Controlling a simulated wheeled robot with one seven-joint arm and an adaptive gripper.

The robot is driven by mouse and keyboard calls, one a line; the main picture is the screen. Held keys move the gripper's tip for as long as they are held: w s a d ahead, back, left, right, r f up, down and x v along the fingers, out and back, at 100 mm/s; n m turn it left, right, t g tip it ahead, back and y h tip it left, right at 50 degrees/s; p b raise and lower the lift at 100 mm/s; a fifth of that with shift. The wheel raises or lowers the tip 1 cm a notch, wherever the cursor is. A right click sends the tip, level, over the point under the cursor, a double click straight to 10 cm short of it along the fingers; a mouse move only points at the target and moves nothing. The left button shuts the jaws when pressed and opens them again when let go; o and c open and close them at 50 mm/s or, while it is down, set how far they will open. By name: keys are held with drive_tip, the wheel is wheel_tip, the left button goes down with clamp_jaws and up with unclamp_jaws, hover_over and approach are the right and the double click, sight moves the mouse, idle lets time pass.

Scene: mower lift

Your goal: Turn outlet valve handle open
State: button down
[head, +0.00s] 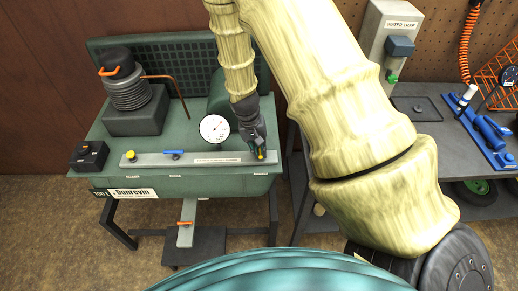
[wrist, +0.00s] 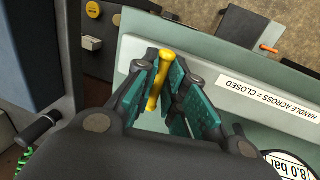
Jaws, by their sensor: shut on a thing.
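The outlet valve handle (wrist: 157,82) is a yellow bar at the right end of the grey manifold (head: 205,159). In the wrist view it lies between my gripper's teal pads, and my gripper (wrist: 163,92) is shut on it. The handle points roughly across the manifold, slightly tilted. A label (wrist: 265,98) beside it reads "HANDLE ACROSS = CLOSED". In the head view my gripper (head: 260,150) reaches down from above, and only a small yellow part of the handle (head: 261,154) shows. The valve body is hidden by the fingers.
A white gauge (head: 214,128) stands just left of my gripper. A blue lever (head: 173,153) and a yellow knob (head: 131,155) sit further left on the manifold. A motor-like ribbed unit (head: 126,90) is at back left. A workbench (head: 430,150) stands to the right.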

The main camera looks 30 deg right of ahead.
idle(0.5)
drive_tip(key=c, duration=1.5)
unclamp_jaws()
drive_tip(key=shift+s, duration=0.1)
drive_tip(key=shift+r, duration=0.1)
wheel_tip(320, 180, up, 12)
drive_tip(key=w+a, duration=0.1)
drive_tip(key=a, duration=0.1)
drive_tip(key=shift+w+f, duration=0.15)
drive_tip(key=shift+f, duration=0.05)
drive_tip(key=shift+f, duration=0.1)
